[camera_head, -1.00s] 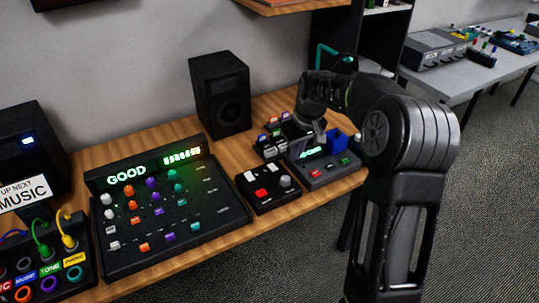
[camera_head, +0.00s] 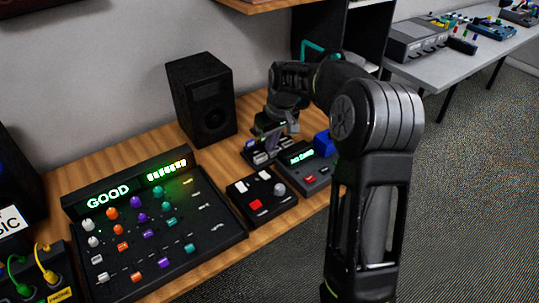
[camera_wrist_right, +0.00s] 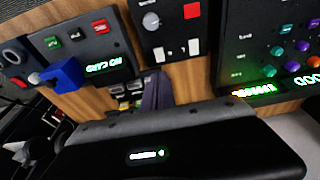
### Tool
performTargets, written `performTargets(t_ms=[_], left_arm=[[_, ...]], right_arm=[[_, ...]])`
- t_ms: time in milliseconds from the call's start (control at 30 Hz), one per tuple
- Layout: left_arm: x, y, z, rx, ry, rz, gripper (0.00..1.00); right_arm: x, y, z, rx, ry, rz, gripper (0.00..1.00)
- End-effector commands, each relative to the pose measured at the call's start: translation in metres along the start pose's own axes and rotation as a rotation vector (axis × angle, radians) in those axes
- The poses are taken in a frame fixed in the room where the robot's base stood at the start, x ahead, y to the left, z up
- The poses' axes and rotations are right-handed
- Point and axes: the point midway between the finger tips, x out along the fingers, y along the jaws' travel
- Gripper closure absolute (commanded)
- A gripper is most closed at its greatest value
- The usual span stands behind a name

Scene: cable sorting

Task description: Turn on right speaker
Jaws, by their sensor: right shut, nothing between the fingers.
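The right speaker (camera_head: 202,100) is a black box standing upright at the back of the wooden desk, by the wall. No lit light shows on its visible faces. My right gripper (camera_head: 266,130) is to the right of the speaker and apart from it, low over small switch blocks. In the right wrist view my gripper (camera_wrist_right: 156,88) is shut and empty, its fingers pointing toward the devices. The speaker cannot be made out in that view. My left gripper is out of view.
A mixer panel (camera_head: 205,228) reading GOOD fills the desk's front left. A box with a red button (camera_head: 256,205) and a device with a green display (camera_head: 299,157) and blue block (camera_head: 324,143) stand right of it. Bare desk (camera_head: 140,135) lies left of the speaker.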

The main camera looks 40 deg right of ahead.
Motion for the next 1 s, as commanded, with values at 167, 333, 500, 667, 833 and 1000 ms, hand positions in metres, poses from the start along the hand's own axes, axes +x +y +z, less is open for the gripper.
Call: performTargets(t_ms=[167,333,500,667,833,1000], left_arm=[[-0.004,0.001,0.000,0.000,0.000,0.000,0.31],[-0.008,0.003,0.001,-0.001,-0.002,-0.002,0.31],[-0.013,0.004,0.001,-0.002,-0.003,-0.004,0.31],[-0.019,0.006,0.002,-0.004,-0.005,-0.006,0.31],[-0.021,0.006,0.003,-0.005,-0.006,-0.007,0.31],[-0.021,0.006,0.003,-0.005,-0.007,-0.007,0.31]], right_arm=[[0.021,0.000,0.001,0.001,-0.005,0.000,1.00],[0.052,0.000,0.001,0.001,-0.007,-0.001,1.00],[0.087,0.000,0.001,0.001,-0.006,-0.001,1.00],[0.112,0.000,0.008,0.000,-0.005,-0.001,1.00],[0.128,0.000,0.014,0.002,-0.002,0.000,1.00],[0.132,0.000,0.015,0.001,-0.002,0.000,1.00]])
